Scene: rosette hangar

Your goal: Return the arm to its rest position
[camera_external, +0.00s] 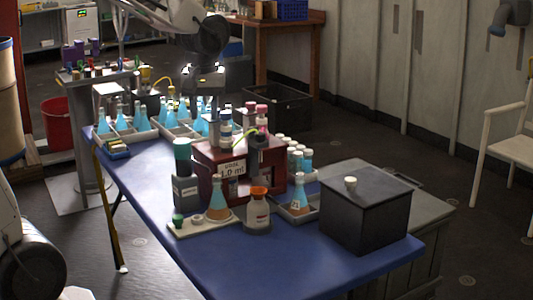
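My arm comes in from the top of the view, left of centre. My gripper (204,80) hangs at its dark end above the far half of the blue-topped table (310,262). It is over the flasks of blue liquid and behind the dark red box. The fingers are small and dark against the background, so I cannot tell whether they are apart or hold anything. Bottles on the red box partly cover the space below the gripper.
The dark red box (215,165) carries bottles. A black box (365,215) with a pale knob stands at the near right. An orange-liquid flask (218,205) stands at the front.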

